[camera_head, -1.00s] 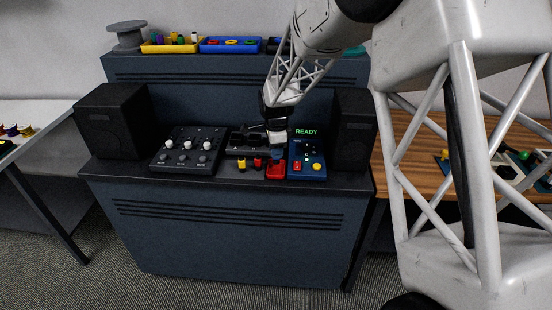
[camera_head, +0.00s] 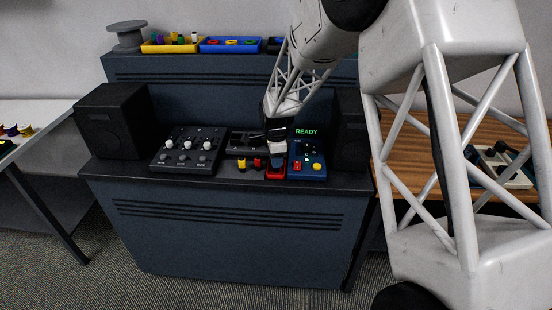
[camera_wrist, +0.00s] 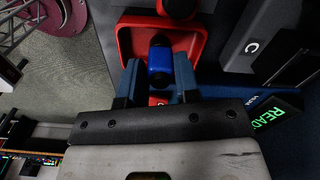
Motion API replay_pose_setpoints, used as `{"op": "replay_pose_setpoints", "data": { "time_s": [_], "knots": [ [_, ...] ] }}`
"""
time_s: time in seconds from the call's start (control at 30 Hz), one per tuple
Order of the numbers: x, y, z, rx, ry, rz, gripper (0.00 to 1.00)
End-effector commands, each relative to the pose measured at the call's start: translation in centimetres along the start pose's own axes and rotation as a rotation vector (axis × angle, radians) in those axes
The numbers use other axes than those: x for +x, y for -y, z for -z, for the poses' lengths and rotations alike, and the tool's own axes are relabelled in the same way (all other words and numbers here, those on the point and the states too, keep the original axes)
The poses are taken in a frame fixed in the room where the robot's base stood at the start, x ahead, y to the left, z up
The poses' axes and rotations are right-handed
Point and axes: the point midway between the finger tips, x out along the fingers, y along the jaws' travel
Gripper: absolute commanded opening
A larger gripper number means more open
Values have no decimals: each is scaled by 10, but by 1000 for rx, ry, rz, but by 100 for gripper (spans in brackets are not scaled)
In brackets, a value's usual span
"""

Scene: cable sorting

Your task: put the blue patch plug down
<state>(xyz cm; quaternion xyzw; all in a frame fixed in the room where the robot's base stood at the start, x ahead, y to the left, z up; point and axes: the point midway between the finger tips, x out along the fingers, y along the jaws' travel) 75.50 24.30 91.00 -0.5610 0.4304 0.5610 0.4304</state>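The blue patch plug (camera_wrist: 160,62) shows in the wrist view between the two fingers of my gripper (camera_wrist: 158,78). My gripper appears shut on it, though the contact at the fingertips is hard to make out. The plug is over or in the red tray (camera_wrist: 124,42); the exact height of its lower end is hidden. In the head view my gripper (camera_head: 277,141) is right above the red tray (camera_head: 276,175) at the front of the dark console, and the plug is mostly hidden there.
A blue panel (camera_head: 307,171) with a green READY display stands just right of the tray. Yellow and red plugs (camera_head: 250,163) stand to its left. Beyond them are a knob mixer (camera_head: 187,150) and a black speaker (camera_head: 112,122). A second speaker (camera_head: 350,142) stands at right.

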Motion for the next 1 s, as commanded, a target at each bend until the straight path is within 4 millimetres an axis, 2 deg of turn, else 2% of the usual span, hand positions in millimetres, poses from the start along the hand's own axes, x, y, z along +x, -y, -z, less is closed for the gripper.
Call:
{"op": "replay_pose_setpoints", "data": {
  "time_s": [0.03,0.17,0.47,0.67,0.87,1.0],
  "knots": [
    [0,0,0,0,0,0,37],
    [0,0,0,0,0,0,55],
    [-1,0,0,0,0,0,55],
    [-9,0,0,0,0,1,55],
    [-30,0,0,0,0,1,55],
    [-52,0,0,0,0,2,55]
  ]
}}
